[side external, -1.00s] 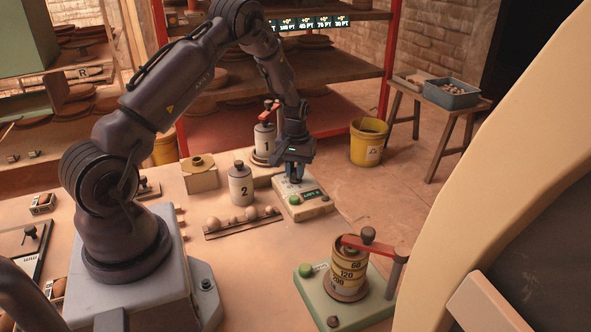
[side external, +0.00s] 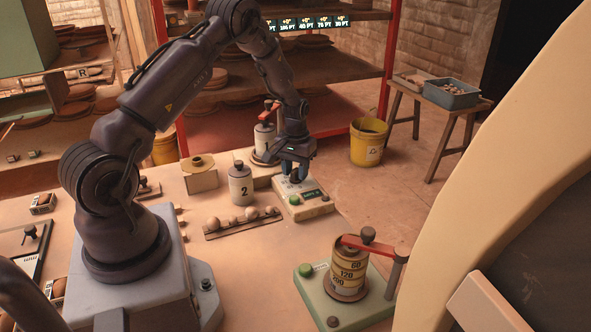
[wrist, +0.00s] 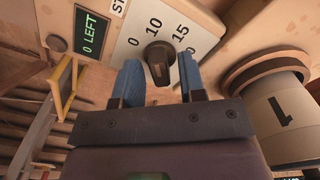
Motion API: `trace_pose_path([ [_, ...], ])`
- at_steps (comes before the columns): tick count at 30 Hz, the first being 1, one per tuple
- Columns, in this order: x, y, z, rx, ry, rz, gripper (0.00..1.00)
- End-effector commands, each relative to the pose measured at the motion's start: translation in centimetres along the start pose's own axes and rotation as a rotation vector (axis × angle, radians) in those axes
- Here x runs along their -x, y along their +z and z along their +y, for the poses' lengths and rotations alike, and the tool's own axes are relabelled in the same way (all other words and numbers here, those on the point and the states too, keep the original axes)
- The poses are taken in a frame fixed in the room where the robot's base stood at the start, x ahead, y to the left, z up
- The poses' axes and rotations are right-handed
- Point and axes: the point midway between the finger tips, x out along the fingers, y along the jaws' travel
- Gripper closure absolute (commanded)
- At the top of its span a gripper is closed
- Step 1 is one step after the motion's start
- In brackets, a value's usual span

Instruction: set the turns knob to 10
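The turns knob (wrist: 158,62) is a dark knob on a pale dial plate marked 0, 10 and 15 in the wrist view. Which mark it points at is not clear. A green display (wrist: 91,31) beside it reads "0 LEFT". My gripper (wrist: 160,72) is open, with one blue finger on each side of the knob and a gap visible to each. In the side view my gripper (side external: 292,175) is over the pale control box (side external: 308,211), and its fingers hide most of the knob.
A canister marked 2 (side external: 241,187) stands left of the box, with a rack of balls (side external: 240,224) in front. A canister with a red lever (side external: 265,138) stands behind; a canister marked 1 (wrist: 285,115) is close on the right in the wrist view. A green-based press (side external: 345,302) stands front right.

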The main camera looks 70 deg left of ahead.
Motion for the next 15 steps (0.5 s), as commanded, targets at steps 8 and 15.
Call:
trace_pose_path([
  [8, 0.0, 0.0, 0.0, 0.001, 0.0, 0.001, 0.57],
  [15, 2.5, -0.1, 0.0, 0.0, 0.0, 0.005, 0.57],
])
